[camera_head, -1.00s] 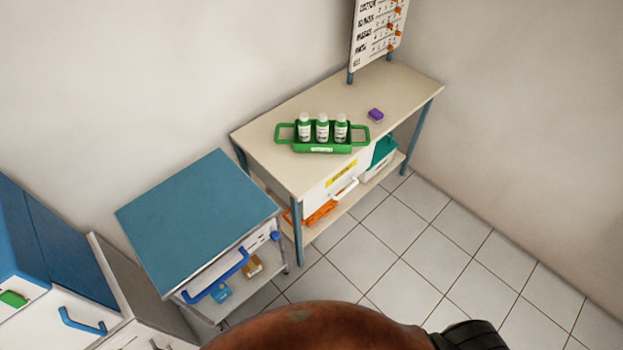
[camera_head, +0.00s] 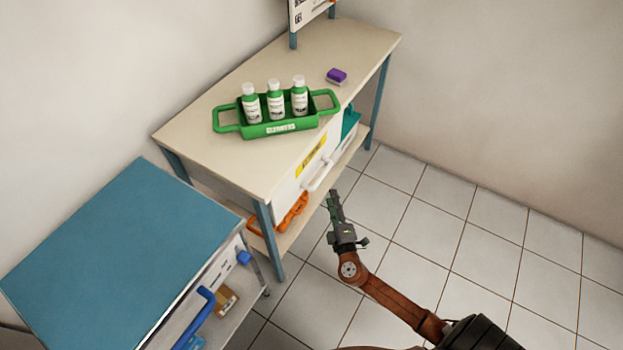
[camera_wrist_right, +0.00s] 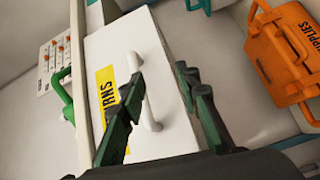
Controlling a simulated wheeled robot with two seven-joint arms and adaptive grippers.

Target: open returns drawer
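The returns drawer (camera_head: 309,172) is a white front with a yellow label under the beige table. It appears shut. In the right wrist view the drawer front (camera_wrist_right: 120,50) fills the middle, its label partly hidden by a finger. Its white bar handle (camera_head: 319,176) shows beside the right gripper; in the wrist view the handle (camera_wrist_right: 150,115) lies between the fingers, farther off. My right gripper (camera_head: 334,194) is in front of the drawer, just below the handle in the head view. Its fingers (camera_wrist_right: 165,105) are apart and empty. My left gripper is not in view.
An orange case (camera_head: 293,215) lies on the lower shelf. A blue-topped cart (camera_head: 110,245) stands at left. The tiled floor at right is clear.

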